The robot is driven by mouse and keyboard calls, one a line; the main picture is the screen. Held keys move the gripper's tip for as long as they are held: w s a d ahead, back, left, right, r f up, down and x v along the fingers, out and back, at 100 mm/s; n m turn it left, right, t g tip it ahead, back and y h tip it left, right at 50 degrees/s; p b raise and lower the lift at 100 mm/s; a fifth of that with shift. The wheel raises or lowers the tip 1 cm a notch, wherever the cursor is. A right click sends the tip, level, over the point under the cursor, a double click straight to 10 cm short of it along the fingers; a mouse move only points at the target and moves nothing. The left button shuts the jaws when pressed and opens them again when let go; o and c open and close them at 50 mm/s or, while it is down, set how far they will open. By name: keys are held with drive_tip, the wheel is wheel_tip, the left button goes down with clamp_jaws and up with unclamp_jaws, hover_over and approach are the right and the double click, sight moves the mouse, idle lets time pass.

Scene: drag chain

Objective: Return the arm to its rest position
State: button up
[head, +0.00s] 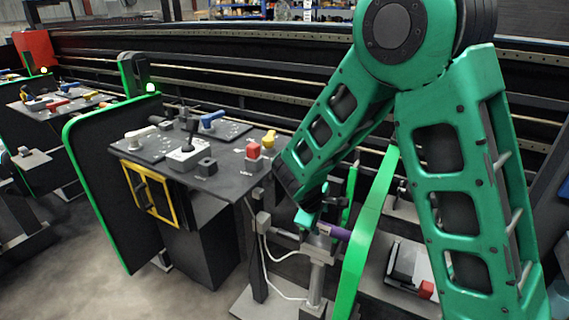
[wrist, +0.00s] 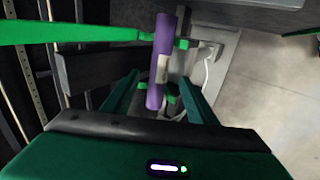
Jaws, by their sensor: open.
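My green arm (head: 440,190) fills the right of the head view and bends down at the elbow. My gripper (head: 308,217) is low in the middle, beside a grey stand. In the wrist view my gripper (wrist: 160,100) has its two green fingers apart. A purple cylinder (wrist: 164,60) with a pale block on it appears between or just beyond the fingers. It also shows in the head view (head: 335,232), close to the fingertips. Whether the fingers touch it I cannot tell.
A control table (head: 190,155) with several coloured switches stands left of my gripper. A green-edged panel (head: 110,180) is on its left. A bright green strip (head: 365,240) rises right beside my gripper. The grey stand (head: 317,275) has white cables. Open floor lies at front left.

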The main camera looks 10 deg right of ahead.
sight(323, 226)
drive_tip(key=shift+x, duration=3.95)
drive_tip(key=shift+r, duration=0.1)
